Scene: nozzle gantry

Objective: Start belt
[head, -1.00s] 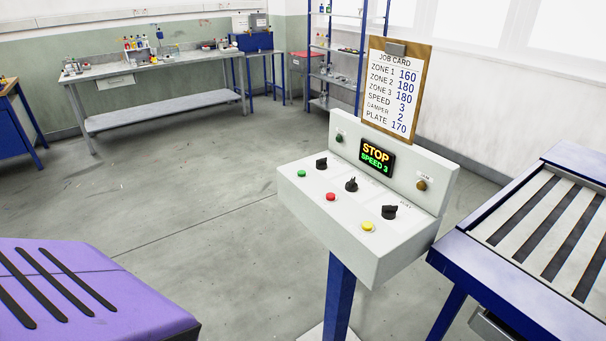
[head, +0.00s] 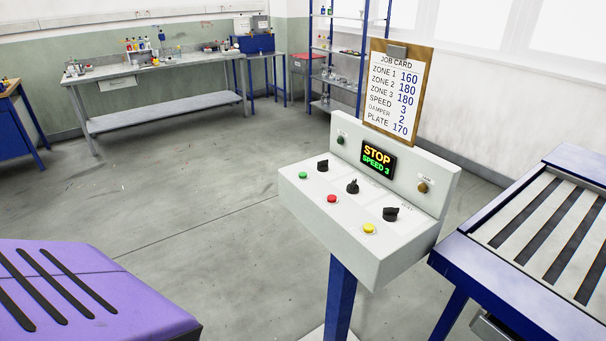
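A white control console (head: 345,225) stands on a blue post at the centre right. Its small display (head: 378,158) reads STOP and SPEED 3. On the sloped panel are a green button (head: 303,175), a red button (head: 332,198) and a yellow button (head: 369,228). Three black knobs sit behind them: the left knob (head: 322,166), the middle knob (head: 352,187) and the right knob (head: 390,214). A dark green lamp (head: 340,140) and an amber lamp (head: 422,187) are on the upright back. Neither of my grippers is in view.
A job card (head: 397,95) on a clipboard stands above the console, listing speed 3. A blue-framed slatted table (head: 480,270) is at the right. A purple slotted surface (head: 110,290) is at the lower left. Open floor (head: 190,190) lies between the console and the back workbench (head: 160,76).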

